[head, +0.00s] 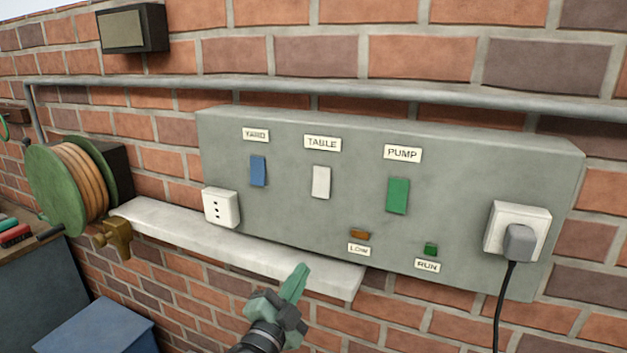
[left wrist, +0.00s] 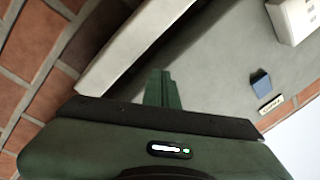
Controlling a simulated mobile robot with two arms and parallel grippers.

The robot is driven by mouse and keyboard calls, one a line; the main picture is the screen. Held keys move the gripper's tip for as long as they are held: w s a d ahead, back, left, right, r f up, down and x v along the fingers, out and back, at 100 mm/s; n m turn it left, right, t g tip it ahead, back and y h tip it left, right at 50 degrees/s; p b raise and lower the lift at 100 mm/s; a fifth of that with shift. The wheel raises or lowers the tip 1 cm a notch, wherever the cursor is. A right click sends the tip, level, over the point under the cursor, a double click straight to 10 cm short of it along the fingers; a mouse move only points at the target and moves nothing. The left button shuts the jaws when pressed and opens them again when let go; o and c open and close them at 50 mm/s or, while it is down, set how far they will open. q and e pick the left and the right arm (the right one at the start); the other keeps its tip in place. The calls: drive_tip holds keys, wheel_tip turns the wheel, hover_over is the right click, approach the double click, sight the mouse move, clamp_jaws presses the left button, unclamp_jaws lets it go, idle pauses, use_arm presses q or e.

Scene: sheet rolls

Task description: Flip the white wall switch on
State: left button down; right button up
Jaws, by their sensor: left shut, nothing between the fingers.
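The white wall switch (head: 321,182) is on the grey panel (head: 285,210) under a TABLE label, between a blue switch (head: 258,171) and a green switch (head: 398,196). I cannot tell which way it is tipped. My left gripper (head: 302,268) is shut and empty, its fingers pointing up, below the white switch and in front of the white ledge, apart from the switch. In the left wrist view the shut green fingers (left wrist: 163,88) show against the panel, with a blue switch (left wrist: 261,82) to their right. The white switch cannot be made out there. My right gripper is not in view.
A white ledge (head: 190,232) juts out under the panel. A white socket (head: 221,207) is at the left, and a plug with a black cord (head: 508,280) at the right. Small amber (head: 360,234) and green (head: 431,249) buttons sit low. A pipe (head: 300,88) runs above.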

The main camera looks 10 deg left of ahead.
use_arm(q)
drive_tip(key=s+d+r+m+h, duration=0.2)
drive_tip(key=d+r+m+h, duration=0.2)
drive_tip(key=r+m+h, duration=0.45)
drive_tip(key=s+d+r+m+h, duration=0.2)
drive_tip(key=d+r+m+h, duration=0.3)
drive_tip(key=r, duration=0.6)
drive_tip(key=s+d+r+m+g, duration=0.1)
drive_tip(key=s+d+m+g, duration=0.3)
drive_tip(key=m+g, duration=0.45)
drive_tip(key=s+d+r+m+g+p, duration=0.15)
drive_tip(key=s+d+m+g, duration=0.3)
drive_tip(key=m, duration=0.65)
drive_tip(key=s+d+r+m+g+b, duration=0.1)
drive_tip(key=s+d+r+m+g, duration=0.15)
drive_tip(key=s+m+g, duration=0.4)
drive_tip(key=w+a+m+t+y, duration=0.1)
drive_tip(key=w+a+t+y, duration=0.2)
drive_tip(key=a+y, duration=0.2)
drive_tip(key=w+a+r+m+t+y, duration=0.1)
drive_tip(key=w+a+m+t+y, duration=0.1)
drive_tip(key=a+y, duration=0.3)
drive_tip(key=w+a+r+m+t+y+p, duration=0.1)
drive_tip(key=w+a+t+y, duration=0.3)
drive_tip(key=a, duration=0.5)
drive_tip(key=shift+w+a+y, duration=0.35)
drive_tip(key=shift+w+y, duration=0.1)
drive_tip(key=shift+w, duration=0.05)
